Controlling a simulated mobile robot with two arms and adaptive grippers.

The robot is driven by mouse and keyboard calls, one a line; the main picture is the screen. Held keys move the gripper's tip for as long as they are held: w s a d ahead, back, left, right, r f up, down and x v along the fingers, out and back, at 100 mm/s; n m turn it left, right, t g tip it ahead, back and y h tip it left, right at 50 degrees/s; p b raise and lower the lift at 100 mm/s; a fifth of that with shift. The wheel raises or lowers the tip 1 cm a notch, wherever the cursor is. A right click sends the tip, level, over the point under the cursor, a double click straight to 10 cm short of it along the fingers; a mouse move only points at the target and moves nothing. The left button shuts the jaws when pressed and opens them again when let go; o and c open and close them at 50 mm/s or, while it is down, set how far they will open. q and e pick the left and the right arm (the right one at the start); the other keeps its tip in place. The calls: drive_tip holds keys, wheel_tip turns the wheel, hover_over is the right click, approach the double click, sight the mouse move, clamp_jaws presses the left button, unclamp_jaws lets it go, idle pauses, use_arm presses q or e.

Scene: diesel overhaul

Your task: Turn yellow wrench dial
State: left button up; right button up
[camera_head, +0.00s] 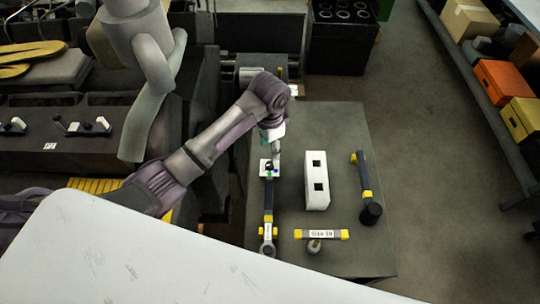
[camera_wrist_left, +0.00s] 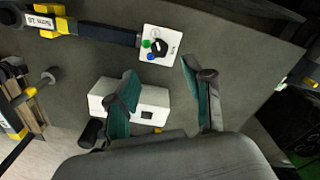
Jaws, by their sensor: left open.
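The wrench (camera_head: 268,205), dark with yellow bands, lies on the grey table with its ring end toward me. At its far end is a white dial plate (camera_head: 265,168) with a black knob. In the left wrist view the plate shows a black knob (camera_wrist_left: 160,47) with green and blue marks beside it. My left gripper (camera_head: 276,157) is over the plate in the head view and partly covers it. In the left wrist view its two teal-padded fingers (camera_wrist_left: 160,68) are apart, with the dial just beyond the gap between the tips. Nothing is between the fingers. My right gripper is not in view.
A white box with two square holes (camera_head: 317,192) stands right of the wrench. A yellow-banded mallet (camera_head: 366,185) lies farther right. A T-shaped tool (camera_head: 321,234) lies near the front. The grey table (camera_head: 335,125) is clear at the back right.

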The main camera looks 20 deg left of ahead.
use_arm(q)
drive_tip(key=shift+r, duration=1.75)
